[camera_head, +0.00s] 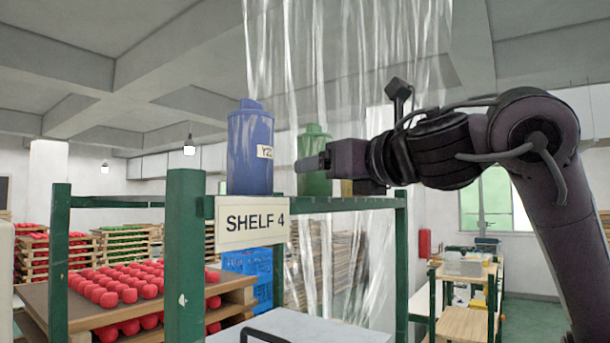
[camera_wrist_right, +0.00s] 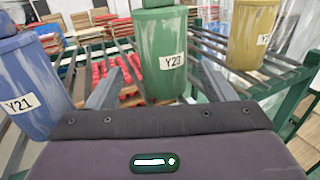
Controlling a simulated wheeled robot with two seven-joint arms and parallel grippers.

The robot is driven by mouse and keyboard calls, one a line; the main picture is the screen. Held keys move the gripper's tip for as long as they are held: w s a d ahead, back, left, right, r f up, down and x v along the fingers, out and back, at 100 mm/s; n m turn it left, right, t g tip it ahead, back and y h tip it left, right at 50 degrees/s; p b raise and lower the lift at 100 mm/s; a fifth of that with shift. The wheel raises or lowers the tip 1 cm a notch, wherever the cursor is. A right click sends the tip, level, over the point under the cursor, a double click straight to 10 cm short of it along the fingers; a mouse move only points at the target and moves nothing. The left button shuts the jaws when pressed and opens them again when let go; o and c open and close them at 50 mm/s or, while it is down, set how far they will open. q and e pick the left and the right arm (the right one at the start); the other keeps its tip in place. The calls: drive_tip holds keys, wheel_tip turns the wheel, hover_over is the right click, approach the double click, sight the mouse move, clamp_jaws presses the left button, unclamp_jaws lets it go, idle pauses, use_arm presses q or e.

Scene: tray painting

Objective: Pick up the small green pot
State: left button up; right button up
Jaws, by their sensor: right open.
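The small green pot (camera_head: 316,140), lidded, stands upright on the top of the green shelf frame (camera_head: 345,204), partly hidden behind my right gripper in the head view. In the right wrist view the green pot (camera_wrist_right: 162,55) carries a label that reads like Y23. My right gripper (camera_head: 305,163) reaches in from the right at the pot's height. Its two fingers (camera_wrist_right: 160,76) are spread, one on each side of the green pot in the wrist view, with gaps showing. Whether they touch it cannot be told. My left gripper is not in view.
A blue pot (camera_head: 250,150) stands left of the green pot, and a yellow pot (camera_wrist_right: 250,35) stands to its right. The shelf top is open slats. A SHELF 4 sign (camera_head: 254,222) hangs at the front. Trays of red items (camera_head: 115,285) stand at the left.

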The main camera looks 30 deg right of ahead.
drive_tip(key=shift+w+d+r+p, duration=0.1)
drive_tip(key=shift+w+p, duration=0.25)
drive_tip(key=shift+w, duration=0.6)
drive_tip(key=w+p, duration=0.1)
drive_tip(key=w, duration=0.1)
drive_tip(key=w+p, duration=0.1)
drive_tip(key=w, duration=0.1)
drive_tip(key=shift+d+r, duration=0.15)
drive_tip(key=shift+r, duration=0.05)
drive_tip(key=shift+w, duration=0.3)
drive_tip(key=shift+w+f, duration=0.15)
drive_tip(key=shift+c, duration=2.2)
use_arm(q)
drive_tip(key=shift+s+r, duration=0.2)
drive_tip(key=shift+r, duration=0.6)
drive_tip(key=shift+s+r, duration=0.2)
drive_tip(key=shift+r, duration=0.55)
use_arm(e)
drive_tip(key=c, duration=0.4)
